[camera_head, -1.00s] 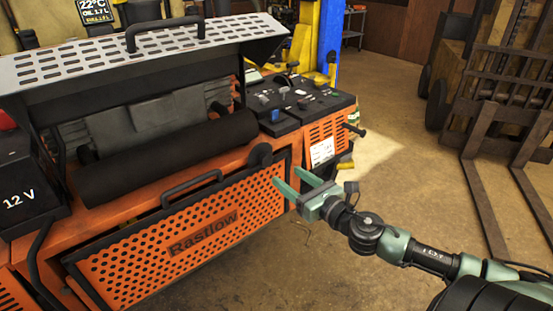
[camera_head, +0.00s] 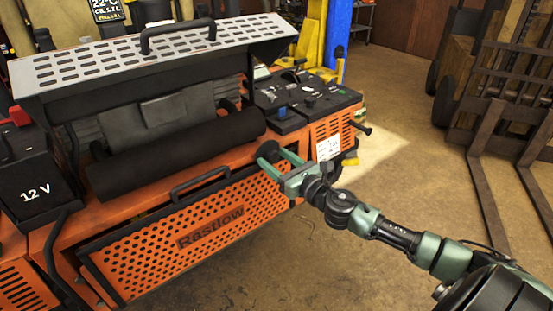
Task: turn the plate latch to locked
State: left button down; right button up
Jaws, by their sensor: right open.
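The orange perforated plate (camera_head: 160,264) marked "Rastlow" covers the mower's front, with a black handle (camera_head: 201,184) at its upper edge. The round black knob at its upper right corner, seemingly the plate latch (camera_head: 268,148), shows partly behind my fingers. My right gripper (camera_head: 274,158) reaches in from the lower right with its green fingers open. The fingertips are at the knob, one on either side of it in the picture. I cannot tell whether they touch it. My left gripper is not in view.
The grey slotted hood (camera_head: 150,57) stands raised above a black roller (camera_head: 178,155). A black 12 V box (camera_head: 32,185) is at the left. A control panel (camera_head: 305,98) is behind the gripper. A forklift (camera_head: 505,110) stands at the right, with clear floor between.

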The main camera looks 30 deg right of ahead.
grip_shut()
jog(key=shift+m, duration=0.3)
jog(key=m, duration=0.3)
jog(key=shift+r+m+p, duration=0.1)
jog(key=shift+m+p, duration=0.2)
jog(key=shift+m, duration=0.1)
jog(key=m+p, duration=0.1)
jog(key=m, duration=0.3)
jog(key=shift+m, duration=0.3)
jog(key=m+p, duration=0.1)
jog(key=m, duration=0.3)
jog(key=shift+m+p, duration=0.75)
jog(key=shift+m, duration=1.65)
